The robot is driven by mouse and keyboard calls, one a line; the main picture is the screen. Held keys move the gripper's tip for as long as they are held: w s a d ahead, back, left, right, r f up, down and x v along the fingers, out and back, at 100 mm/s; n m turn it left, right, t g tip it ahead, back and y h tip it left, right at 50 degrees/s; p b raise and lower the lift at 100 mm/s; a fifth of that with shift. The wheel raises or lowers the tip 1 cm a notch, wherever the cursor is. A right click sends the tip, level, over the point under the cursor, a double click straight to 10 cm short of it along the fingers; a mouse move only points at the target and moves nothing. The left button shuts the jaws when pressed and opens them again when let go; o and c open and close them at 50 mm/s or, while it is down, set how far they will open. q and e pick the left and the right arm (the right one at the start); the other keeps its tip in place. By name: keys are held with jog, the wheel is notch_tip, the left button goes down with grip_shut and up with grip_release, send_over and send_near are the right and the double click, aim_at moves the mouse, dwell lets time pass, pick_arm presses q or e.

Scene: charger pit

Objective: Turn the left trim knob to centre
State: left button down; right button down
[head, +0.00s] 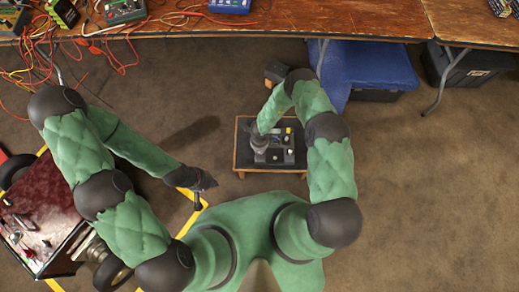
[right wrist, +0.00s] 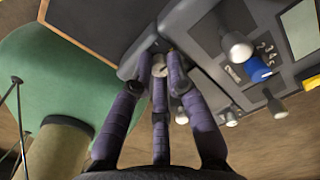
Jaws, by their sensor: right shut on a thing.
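A grey control box (head: 286,157) with knobs and levers sits on a small dark-topped table. In the right wrist view the box's panel (right wrist: 205,38) runs from the top centre to the right. My right gripper (right wrist: 163,62) has its fingers closed around a small silver knob near the panel's edge, which looks like the left trim knob (right wrist: 159,70). A mark shows on its face, but its exact angle is hard to read. In the head view my right gripper (head: 259,142) hides that knob. My left gripper (head: 206,183) hangs away from the box, its fingers too small to judge.
On the panel are a blue knob (right wrist: 257,68) beside numbers and silver-tipped levers (right wrist: 237,47). The small table (head: 242,160) has bare top to the left of the box. A red cart (head: 40,215) stands at left. A long wooden bench (head: 290,18) crosses the back.

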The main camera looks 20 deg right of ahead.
dwell(0.3)
jog(key=c, duration=1.5)
grip_release()
notch_tip(320, 180, up, 12)
jog(key=s+a+r+n+y+p, duration=0.1)
jog(key=s+r+n+p, duration=0.1)
jog(key=s+r+n, duration=0.3)
jog(key=s+a+r+n+y+p, duration=0.1)
jog(key=s+r+n+p, duration=0.2)
jog(key=n, duration=0.6)
jog(key=s+a+r+n+y+p, duration=0.1)
jog(key=s+r+n+y+p, duration=0.1)
jog(key=s+r+n, duration=0.5)
jog(key=shift+s+r+n, duration=0.4)
jog(key=shift+s+r, duration=0.15)
jog(key=shift+s, duration=0.05)
